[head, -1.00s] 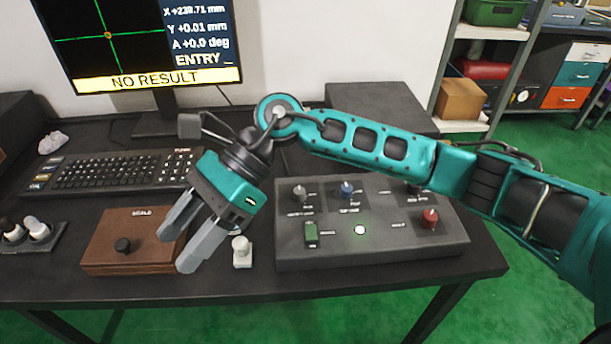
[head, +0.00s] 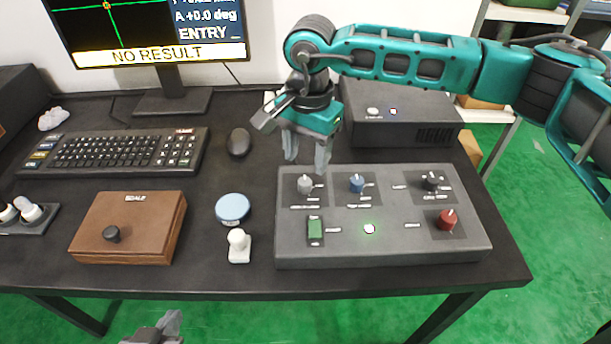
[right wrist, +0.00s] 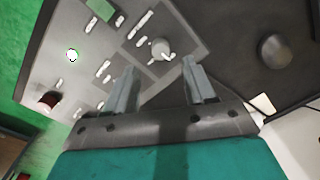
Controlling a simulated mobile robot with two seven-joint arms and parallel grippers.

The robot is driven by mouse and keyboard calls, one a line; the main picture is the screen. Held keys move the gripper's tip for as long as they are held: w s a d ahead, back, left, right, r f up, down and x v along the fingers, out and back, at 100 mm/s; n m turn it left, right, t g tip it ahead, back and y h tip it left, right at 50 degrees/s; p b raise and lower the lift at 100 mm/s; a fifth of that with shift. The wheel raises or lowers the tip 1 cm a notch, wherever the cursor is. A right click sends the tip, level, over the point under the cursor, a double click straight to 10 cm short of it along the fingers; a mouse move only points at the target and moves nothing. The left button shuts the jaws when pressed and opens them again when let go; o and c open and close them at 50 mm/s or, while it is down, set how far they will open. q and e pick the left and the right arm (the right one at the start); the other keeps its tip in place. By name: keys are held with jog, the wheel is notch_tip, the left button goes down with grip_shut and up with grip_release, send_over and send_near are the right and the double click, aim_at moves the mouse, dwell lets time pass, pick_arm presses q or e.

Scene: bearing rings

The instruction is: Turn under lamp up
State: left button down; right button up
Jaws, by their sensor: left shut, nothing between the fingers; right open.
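The dark grey control box (head: 385,255) lies on the desk. It carries a grey knob (head: 305,184), a blue knob (head: 357,183), a black knob (head: 432,181) and a red knob (head: 447,219). Their labels are too small to read. My right gripper (head: 306,165) is open and empty, pointing down just behind and above the grey knob. In the right wrist view, the grey knob (right wrist: 160,48) shows beyond the gap between the open fingers (right wrist: 160,82), not touched. The blue knob is hidden there. My left gripper (head: 160,330) is shut and empty at the bottom edge, before the desk.
A green rocker switch (head: 315,230) and a lit button (head: 369,229) are on the box. A blue round tin (head: 233,208), a white-topped knob piece (head: 239,246) and the wooden scale box (head: 130,228) stand left. A dark unit (head: 400,120) is behind. The monitor (head: 155,30) reads NO RESULT.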

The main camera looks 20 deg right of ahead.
aim_at(305, 181)
notch_tip(305, 181, down, 6)
jog(key=shift+w+f, duration=0.1)
jog(key=shift+c, duration=0.2)
jog(key=shift+c, duration=1.4)
grip_shut()
